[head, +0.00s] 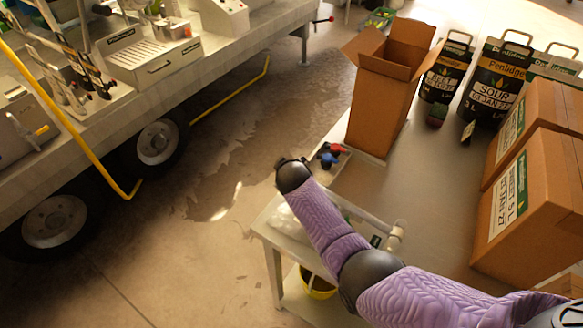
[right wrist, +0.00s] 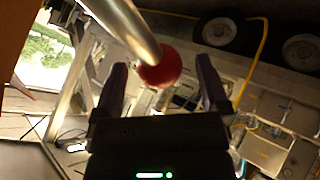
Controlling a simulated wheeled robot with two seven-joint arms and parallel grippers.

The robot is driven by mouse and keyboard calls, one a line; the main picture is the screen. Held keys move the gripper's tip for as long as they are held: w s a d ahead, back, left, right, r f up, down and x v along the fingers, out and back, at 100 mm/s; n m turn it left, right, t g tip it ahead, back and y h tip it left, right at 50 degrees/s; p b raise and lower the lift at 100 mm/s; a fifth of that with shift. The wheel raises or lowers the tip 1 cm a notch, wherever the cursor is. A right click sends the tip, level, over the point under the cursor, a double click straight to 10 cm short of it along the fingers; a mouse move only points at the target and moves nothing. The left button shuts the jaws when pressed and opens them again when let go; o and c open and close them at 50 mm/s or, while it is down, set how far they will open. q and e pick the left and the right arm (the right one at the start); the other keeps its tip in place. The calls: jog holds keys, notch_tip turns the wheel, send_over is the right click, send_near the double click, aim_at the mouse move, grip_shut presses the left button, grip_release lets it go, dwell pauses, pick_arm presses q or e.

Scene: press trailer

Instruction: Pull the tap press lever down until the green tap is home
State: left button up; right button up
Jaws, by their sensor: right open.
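In the right wrist view a metal lever (right wrist: 122,25) comes in from the top left and ends in a round red knob (right wrist: 160,68). My right gripper (right wrist: 162,70) is open, with the knob showing between its two dark fingers; I cannot tell whether they touch it. In the head view my purple right arm reaches in from the lower right over the bench, and its fingers do not show. A grey rod (head: 397,236) lies partly behind that arm. I cannot make out the green tap or the press body. My left gripper is not in view.
The bench (head: 430,205) holds an open tall carton (head: 380,110), dark labelled kegs (head: 495,80), closed cartons (head: 535,190) and small red and blue parts (head: 331,154). A yellow bucket (head: 318,284) sits below. The trailer (head: 225,75) stands left across open floor.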

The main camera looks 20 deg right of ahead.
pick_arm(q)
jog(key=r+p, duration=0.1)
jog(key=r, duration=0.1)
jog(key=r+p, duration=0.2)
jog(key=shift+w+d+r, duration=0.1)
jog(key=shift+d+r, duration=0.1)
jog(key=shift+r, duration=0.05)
pick_arm(e)
jog(key=v, duration=0.8)
